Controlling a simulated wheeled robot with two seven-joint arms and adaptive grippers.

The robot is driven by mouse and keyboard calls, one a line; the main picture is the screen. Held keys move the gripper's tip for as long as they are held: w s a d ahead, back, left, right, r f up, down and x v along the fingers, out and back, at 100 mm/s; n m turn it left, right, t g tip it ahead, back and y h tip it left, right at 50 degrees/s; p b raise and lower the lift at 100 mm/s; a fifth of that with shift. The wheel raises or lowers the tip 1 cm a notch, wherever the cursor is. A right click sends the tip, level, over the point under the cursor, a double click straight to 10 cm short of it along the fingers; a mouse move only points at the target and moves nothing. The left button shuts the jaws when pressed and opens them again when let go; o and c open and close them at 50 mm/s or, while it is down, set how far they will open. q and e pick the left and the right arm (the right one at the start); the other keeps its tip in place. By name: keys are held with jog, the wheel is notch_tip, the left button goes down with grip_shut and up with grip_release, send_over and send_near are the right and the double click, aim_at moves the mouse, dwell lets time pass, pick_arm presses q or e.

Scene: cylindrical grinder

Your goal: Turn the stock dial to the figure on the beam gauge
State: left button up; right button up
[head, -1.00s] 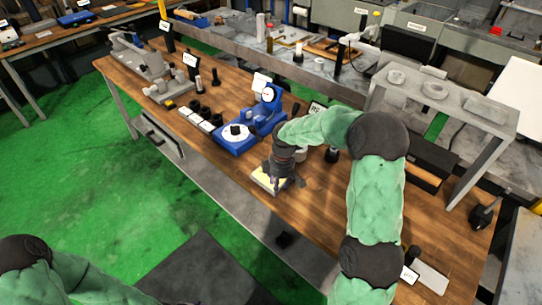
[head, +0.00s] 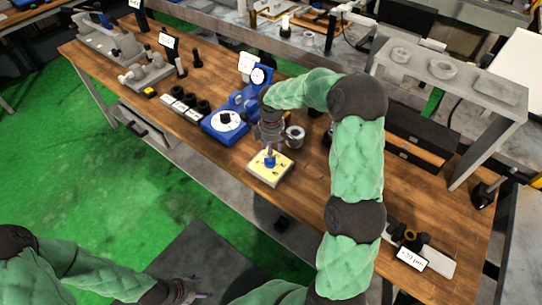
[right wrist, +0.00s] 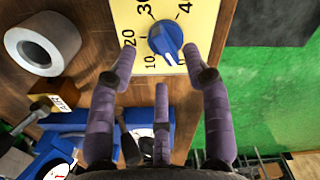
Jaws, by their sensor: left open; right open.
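The stock dial (head: 283,172) is a cream plate with a blue knob (head: 270,161) on the bench's near edge. In the right wrist view the knob (right wrist: 165,38) has a pale mark low on its rim, and the plate (right wrist: 128,10) shows 10, 20, 30 and a partly cut figure beginning with 4. My right gripper (right wrist: 160,66) is open, its fingers spread around the knob's near side; contact cannot be told. In the head view it (head: 270,148) hangs above the dial. A blue gauge (head: 258,76) with a round face stands behind; its reading is too small to tell. My left gripper (head: 190,292) is open, low in front, away from the bench.
A blue base with a white disc (head: 228,118) sits left of the dial. A grey metal ring (head: 295,134) lies close behind the dial. Small dark and white pieces (head: 188,104) stand further left.

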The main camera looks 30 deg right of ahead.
jog(key=shift+f+b, duration=0.3)
jog(key=shift+f, duration=1.6)
jog(key=shift+c, duration=0.3)
grip_shut()
